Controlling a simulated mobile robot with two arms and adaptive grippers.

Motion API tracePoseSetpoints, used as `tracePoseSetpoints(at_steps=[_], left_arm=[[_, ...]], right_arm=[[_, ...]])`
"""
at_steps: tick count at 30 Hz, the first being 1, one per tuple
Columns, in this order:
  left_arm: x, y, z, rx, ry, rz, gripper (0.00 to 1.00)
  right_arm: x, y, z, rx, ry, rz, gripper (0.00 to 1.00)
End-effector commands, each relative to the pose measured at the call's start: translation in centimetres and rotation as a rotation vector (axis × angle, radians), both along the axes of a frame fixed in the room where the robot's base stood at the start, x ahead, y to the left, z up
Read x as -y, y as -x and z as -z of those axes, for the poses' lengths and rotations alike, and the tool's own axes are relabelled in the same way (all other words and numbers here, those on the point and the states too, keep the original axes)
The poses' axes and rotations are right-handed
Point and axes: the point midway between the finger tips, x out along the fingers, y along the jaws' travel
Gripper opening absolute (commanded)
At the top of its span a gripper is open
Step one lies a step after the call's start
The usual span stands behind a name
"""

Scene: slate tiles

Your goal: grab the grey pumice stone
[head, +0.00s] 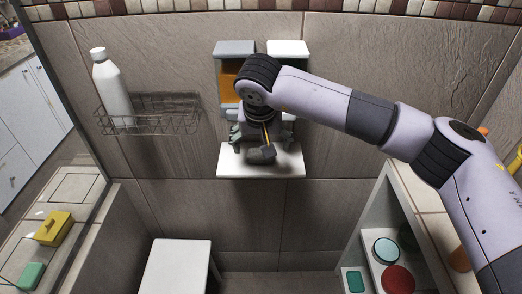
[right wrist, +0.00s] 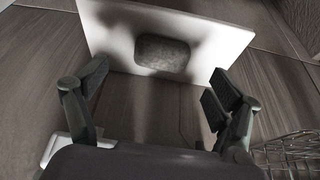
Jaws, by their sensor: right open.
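The grey pumice stone (right wrist: 162,55) is a rounded, speckled block on a small white wall shelf (right wrist: 225,45). The same shelf shows in the head view (head: 232,172), where my right gripper and arm hide the stone. My right gripper (head: 262,142) is over the shelf in the head view. In the right wrist view the right gripper (right wrist: 150,85) has its fingers wide apart with nothing between them. The stone lies beyond the fingertips, roughly centred between them and not touched. My left gripper is in neither view.
A wire basket (head: 165,120) with a white bottle (head: 112,85) hangs on the tiled wall at left. Two dispensers, grey-topped (head: 234,48) and white-topped (head: 288,48), hang above the shelf. A white stool (head: 178,265) stands below. Shelves at right hold round containers (head: 386,250).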

Motion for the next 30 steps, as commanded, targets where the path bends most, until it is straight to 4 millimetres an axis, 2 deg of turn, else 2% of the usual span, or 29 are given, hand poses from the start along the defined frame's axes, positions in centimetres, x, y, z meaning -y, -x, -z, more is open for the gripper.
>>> tracePoseSetpoints(at_steps=[5, 13, 22, 30], left_arm=[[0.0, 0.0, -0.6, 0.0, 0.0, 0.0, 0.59], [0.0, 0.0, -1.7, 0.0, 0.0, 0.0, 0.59], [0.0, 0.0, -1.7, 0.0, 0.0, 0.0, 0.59], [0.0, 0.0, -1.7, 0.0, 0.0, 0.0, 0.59]], right_arm=[[-0.1, -0.2, 1.2, -0.003, 0.0, 0.0, 0.86], [-0.2, -1.2, 4.8, -0.002, 0.0, 0.0, 0.86], [-0.2, -1.4, 5.4, 0.0, -0.001, 0.0, 0.86], [-0.2, -1.4, 5.3, 0.0, -0.001, 0.0, 0.68]])
